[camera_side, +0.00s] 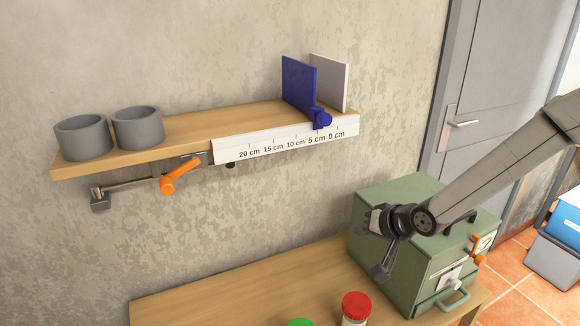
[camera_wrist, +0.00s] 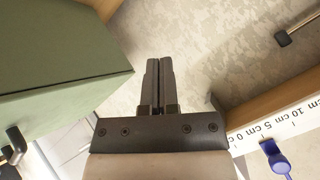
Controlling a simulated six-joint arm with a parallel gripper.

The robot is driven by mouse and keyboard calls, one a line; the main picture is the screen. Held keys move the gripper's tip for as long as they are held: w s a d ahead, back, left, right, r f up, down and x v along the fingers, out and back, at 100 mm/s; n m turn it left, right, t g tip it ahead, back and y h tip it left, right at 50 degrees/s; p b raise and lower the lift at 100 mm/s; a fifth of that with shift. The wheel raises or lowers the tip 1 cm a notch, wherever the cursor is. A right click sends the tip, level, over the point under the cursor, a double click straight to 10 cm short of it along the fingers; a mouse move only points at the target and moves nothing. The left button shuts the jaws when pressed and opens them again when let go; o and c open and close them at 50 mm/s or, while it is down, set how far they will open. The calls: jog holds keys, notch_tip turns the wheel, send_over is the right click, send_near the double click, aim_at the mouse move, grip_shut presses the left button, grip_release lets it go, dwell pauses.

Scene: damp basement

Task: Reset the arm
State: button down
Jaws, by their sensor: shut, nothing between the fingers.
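My gripper (camera_side: 383,271) is in front of the green metal box at the right in the side view, its fingers pointing down and a little left. In the wrist view my gripper (camera_wrist: 159,66) shows its two fingers together, with nothing between them. The wall lies beyond the fingertips there. I cannot tell from the side view how far the gripper is from the box.
A green box (camera_side: 400,195) stands on the wooden table (camera_side: 230,295), near a red-lidded jar (camera_side: 355,305). A wall shelf (camera_side: 200,130) carries two grey cups (camera_side: 138,127), a blue plate (camera_side: 298,85) and a ruler strip (camera_side: 285,140).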

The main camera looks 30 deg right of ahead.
jog(key=s+d+f+n+g+h, duration=0.1)
jog(key=s+d+n+g, duration=0.3)
jog(key=s, duration=0.5)
jog(key=s+d+n+g+h, duration=0.1)
jog(key=s+d+n+g, duration=0.15)
jog(key=s+d, duration=0.4)
jog(key=w+a+r+m+t+y, duration=0.4)
jog(key=w+a+m+t, duration=0.3)
jog(key=w+a, duration=0.75)
jog(key=w+a+r+m+t+y, duration=0.2)
jog(key=a+r+y, duration=0.2)
jog(key=a, duration=0.4)
jog(key=w+a+r+m+t+y, duration=0.1)
jog(key=w+a+r+t+y, duration=0.1)
jog(key=a+r+y, duration=0.2)
jog(key=a+y, duration=0.2)
jog(key=a, duration=0.2)
jog(key=shift+a+m, duration=0.35)
jog(key=shift+w, duration=0.2)
